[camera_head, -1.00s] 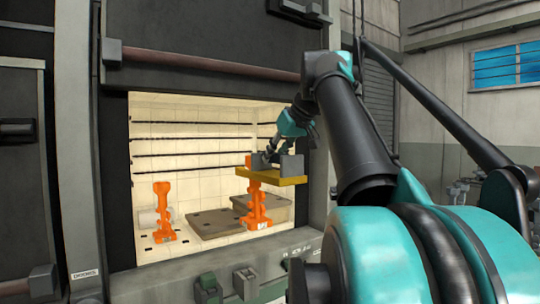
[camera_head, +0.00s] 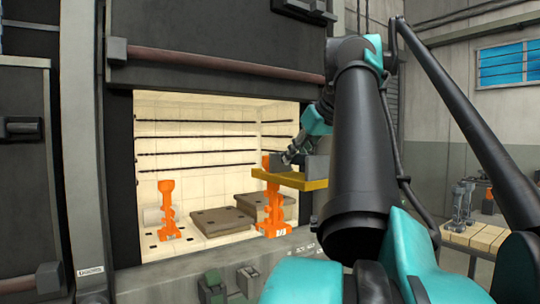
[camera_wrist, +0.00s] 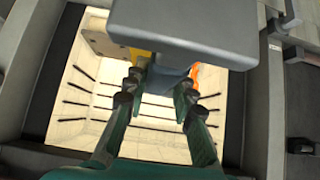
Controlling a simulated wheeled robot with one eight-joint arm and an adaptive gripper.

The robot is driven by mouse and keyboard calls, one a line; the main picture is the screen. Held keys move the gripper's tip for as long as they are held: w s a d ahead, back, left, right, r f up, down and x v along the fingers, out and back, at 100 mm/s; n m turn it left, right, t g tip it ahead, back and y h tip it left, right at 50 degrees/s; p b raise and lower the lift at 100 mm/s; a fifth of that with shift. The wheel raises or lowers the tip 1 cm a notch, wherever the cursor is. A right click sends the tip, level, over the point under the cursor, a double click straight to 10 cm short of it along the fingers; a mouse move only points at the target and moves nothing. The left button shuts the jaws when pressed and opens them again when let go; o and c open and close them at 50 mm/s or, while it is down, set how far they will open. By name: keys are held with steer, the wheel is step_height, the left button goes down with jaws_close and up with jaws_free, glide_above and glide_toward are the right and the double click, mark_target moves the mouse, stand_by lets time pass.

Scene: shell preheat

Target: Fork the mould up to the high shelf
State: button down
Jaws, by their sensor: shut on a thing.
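The orange tree-shaped mould (camera_head: 273,206) stands upright at the yellow fork (camera_head: 298,180) in the head view, its cup above the fork and its body below. A label shows near its foot. My gripper (camera_head: 292,152) is shut on the fork's grey handle (camera_wrist: 170,75); the contact is partly hidden behind a grey plate (camera_wrist: 185,25). Inside the lit furnace, a low slab (camera_head: 220,222) lies left of a higher slab (camera_head: 253,201), which is partly hidden by the mould. The mould overlaps the slabs in view; whether it touches anything below cannot be told.
A second orange mould (camera_head: 168,210) stands on the furnace floor at left, beside a pale cylinder (camera_head: 152,216). The raised door (camera_head: 210,45) hangs above the opening and the sill (camera_head: 200,270) runs in front. A table (camera_head: 480,236) with grey pieces stands at right.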

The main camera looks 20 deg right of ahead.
steer(key=s+d, duration=0.3)
steer(key=s, duration=0.7)
steer(key=shift+s+d, duration=0.2)
steer(key=shift+s, duration=0.05)
stand_by(0.3)
steer(key=shift+s, duration=0.1)
stand_by(0.8)
